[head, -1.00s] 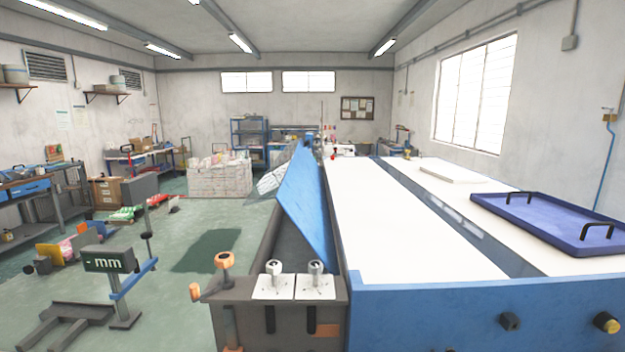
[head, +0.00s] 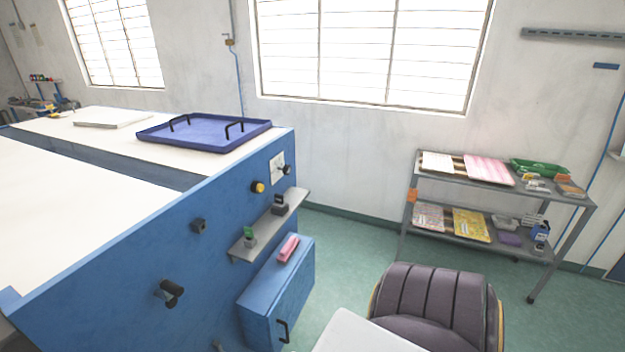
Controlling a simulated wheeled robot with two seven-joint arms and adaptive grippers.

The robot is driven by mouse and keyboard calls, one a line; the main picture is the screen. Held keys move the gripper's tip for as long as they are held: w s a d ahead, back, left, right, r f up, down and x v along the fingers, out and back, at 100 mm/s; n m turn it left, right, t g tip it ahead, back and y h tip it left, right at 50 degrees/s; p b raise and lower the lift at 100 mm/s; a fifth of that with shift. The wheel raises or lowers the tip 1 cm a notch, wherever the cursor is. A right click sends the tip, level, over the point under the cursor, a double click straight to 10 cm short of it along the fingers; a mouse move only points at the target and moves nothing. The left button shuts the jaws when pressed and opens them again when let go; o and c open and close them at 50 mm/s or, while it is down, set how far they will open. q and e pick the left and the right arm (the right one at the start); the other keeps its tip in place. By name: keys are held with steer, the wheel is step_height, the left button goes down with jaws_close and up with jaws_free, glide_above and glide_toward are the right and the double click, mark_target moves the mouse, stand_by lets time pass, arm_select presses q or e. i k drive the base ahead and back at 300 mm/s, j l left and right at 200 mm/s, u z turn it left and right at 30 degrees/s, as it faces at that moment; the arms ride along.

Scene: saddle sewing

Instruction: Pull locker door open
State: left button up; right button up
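No locker door can be made out for certain in the head view. A blue cabinet (head: 270,300) with a dark handle (head: 283,331) on its front stands low against the end of the large blue machine (head: 130,270); its front looks shut. Neither of my grippers is in view.
A grey chair (head: 432,300) and a pale surface (head: 365,335) are at the bottom centre. A shelf cart (head: 408,212) with trays stands by the wall. A small shelf (head: 282,222) juts from the machine. Green floor (head: 345,240) is clear between machine and cart.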

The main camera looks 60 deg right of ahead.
mark_target(281, 318)
steer(key=z, duration=0.4)
steer(key=l+z, duration=0.1)
steer(key=z, duration=1.2)
steer(key=i+l+u, duration=0.4)
steer(key=l, duration=0.2)
steer(key=i+l+u, duration=0.2)
steer(key=l, duration=0.15)
steer(key=i+l+u, duration=0.2)
steer(key=l, duration=0.15)
steer(key=l+u, duration=0.3)
steer(key=l, duration=0.3)
steer(key=k+l+u, duration=0.25)
steer(key=l, duration=0.35)
steer(key=k+l+u, duration=0.1)
steer(key=l+u, duration=0.15)
steer(key=l, duration=0.15)
steer(key=k+l+u, duration=0.2)
steer(key=l, duration=0.2)
steer(key=k+l+u, duration=0.25)
steer(key=l, duration=0.15)
steer(key=i, duration=0.1)
